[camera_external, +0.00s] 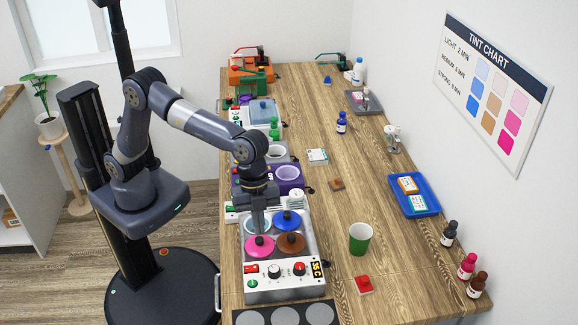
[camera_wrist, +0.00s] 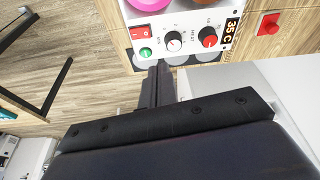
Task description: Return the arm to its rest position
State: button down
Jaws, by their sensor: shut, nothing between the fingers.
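My arm reaches out from my column over the left side of the wooden table (camera_external: 330,215). My gripper (camera_external: 258,230) points down over the back left well of a silver heated bath (camera_external: 285,283); whether it touches the well is unclear. Pink, brown and blue knobbed lids (camera_external: 260,246) sit on the other wells, and the back left well looks open. In the wrist view my gripper (camera_wrist: 158,66) shows as dark fingers held together with nothing between them, near the bath's control panel (camera_wrist: 185,40), which reads 35 C.
A green cup (camera_external: 360,238) and a red block (camera_external: 364,285) stand right of the bath. A purple device (camera_external: 252,182) is behind it. A blue tray (camera_external: 428,203) and several bottles (camera_external: 467,266) line the right edge. The table's middle is mostly clear.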

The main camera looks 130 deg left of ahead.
jog(key=w+a+f+n, duration=0.1)
jog(key=w+f+n, duration=0.1)
jog(key=f, duration=0.1)
jog(key=w+a+f+n+t+y, duration=0.1)
jog(key=w+f+n, duration=0.1)
jog(key=w, duration=0.1)
jog(key=w+a+f+n+t+y+p, duration=0.1)
jog(key=w+f, duration=0.2)
jog(key=shift+w+a+f+n, duration=0.2)
jog(key=shift+a+f+n, duration=0.05)
jog(key=shift+f+n, duration=0.15)
notch_tip(320, 180, up, 7)
jog(key=s+m+b, duration=0.1)
jog(key=s+m, duration=0.1)
jog(key=shift+s+d, duration=0.2)
dwell(1.5)
